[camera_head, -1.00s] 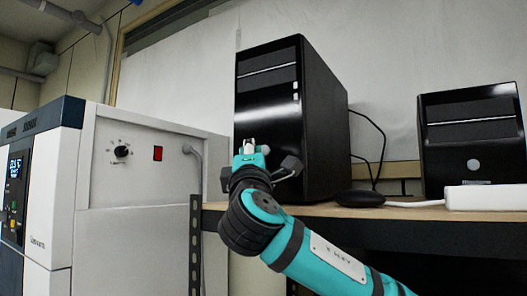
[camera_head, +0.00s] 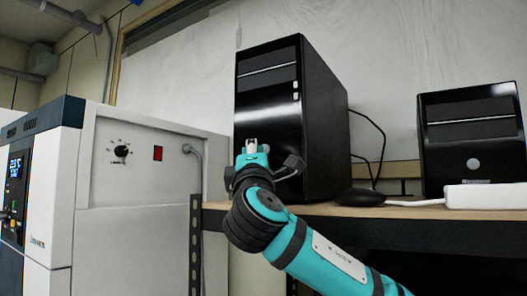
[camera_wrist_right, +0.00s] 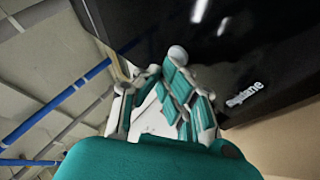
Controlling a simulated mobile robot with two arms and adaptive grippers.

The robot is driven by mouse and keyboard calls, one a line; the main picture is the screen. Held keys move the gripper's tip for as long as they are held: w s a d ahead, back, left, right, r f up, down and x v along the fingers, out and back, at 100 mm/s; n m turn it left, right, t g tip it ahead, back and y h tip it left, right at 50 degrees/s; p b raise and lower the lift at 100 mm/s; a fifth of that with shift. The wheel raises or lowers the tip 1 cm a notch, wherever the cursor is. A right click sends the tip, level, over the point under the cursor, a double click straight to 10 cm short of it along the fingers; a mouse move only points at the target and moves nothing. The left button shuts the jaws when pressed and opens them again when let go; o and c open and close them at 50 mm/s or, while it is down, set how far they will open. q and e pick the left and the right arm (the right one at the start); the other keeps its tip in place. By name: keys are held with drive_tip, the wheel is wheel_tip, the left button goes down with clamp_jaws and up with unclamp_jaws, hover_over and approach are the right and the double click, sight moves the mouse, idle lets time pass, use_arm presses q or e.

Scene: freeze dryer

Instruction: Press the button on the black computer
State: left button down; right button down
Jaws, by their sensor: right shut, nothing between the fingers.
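A tall black computer tower (camera_head: 270,115) stands upright on the shelf, with two small light buttons (camera_head: 295,91) on its front near the right edge. My right gripper (camera_head: 251,146) is shut and empty, raised in front of the lower half of the tower's front, lower and to the left of those buttons. In the right wrist view, the shut fingers (camera_wrist_right: 177,54) point up beside a glossy black panel (camera_wrist_right: 270,50) with a pale logo. I cannot tell whether they touch it. A smaller black computer (camera_head: 470,145) with a round grey button (camera_head: 473,164) stands at the right. My left gripper is not in view.
The wooden shelf (camera_head: 330,209) has a dark metal frame. A black mouse-like object (camera_head: 360,197) and a white box (camera_head: 490,196) lie on it. A white machine (camera_head: 145,185) with a knob and red switch stands at the left. Cables hang behind the tower.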

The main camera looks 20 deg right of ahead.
drive_tip(key=shift+w+d, duration=0.1)
drive_tip(key=shift+d, duration=0.05)
idle(0.5)
drive_tip(key=shift+s+a+b, duration=0.3)
drive_tip(key=shift+s+a, duration=0.05)
drive_tip(key=shift+a, duration=0.15)
drive_tip(key=shift+s+a, duration=0.1)
drive_tip(key=shift+s+a+b, duration=0.45)
drive_tip(key=shift+s+a, duration=0.45)
drive_tip(key=shift+a, duration=0.25)
drive_tip(key=shift+s+a+b, duration=0.4)
drive_tip(key=shift+s+a, duration=0.5)
drive_tip(key=shift+a, duration=0.2)
